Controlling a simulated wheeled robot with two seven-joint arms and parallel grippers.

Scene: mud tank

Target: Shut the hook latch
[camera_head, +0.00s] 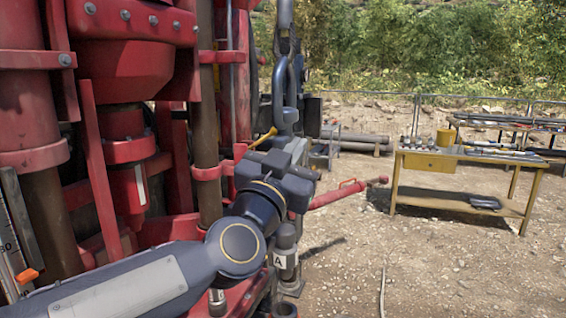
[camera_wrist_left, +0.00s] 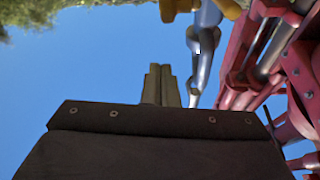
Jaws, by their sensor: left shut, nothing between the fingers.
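A blue-grey steel hook (camera_head: 281,95) hangs upright beside the red rig in the head view. Its grey metal also shows in the wrist view (camera_wrist_left: 205,45), to the right of my fingers. A small yellow lever (camera_head: 264,138) sticks out to the left, low by the hook; a yellow part (camera_wrist_left: 228,8) also shows at the top of the wrist view. I cannot clearly make out the latch or its position. My left gripper (camera_head: 288,148) is just below the hook, partly covering its lower end. Its fingers (camera_wrist_left: 160,72) are together and empty, apart from the hook in the wrist view.
The red rig (camera_head: 122,75) with its pipes and brackets fills the left side, close to my left arm. A red bar (camera_head: 338,194) juts out right of the gripper. A yellow workbench (camera_head: 440,165) stands on the gravel at right; open ground lies between.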

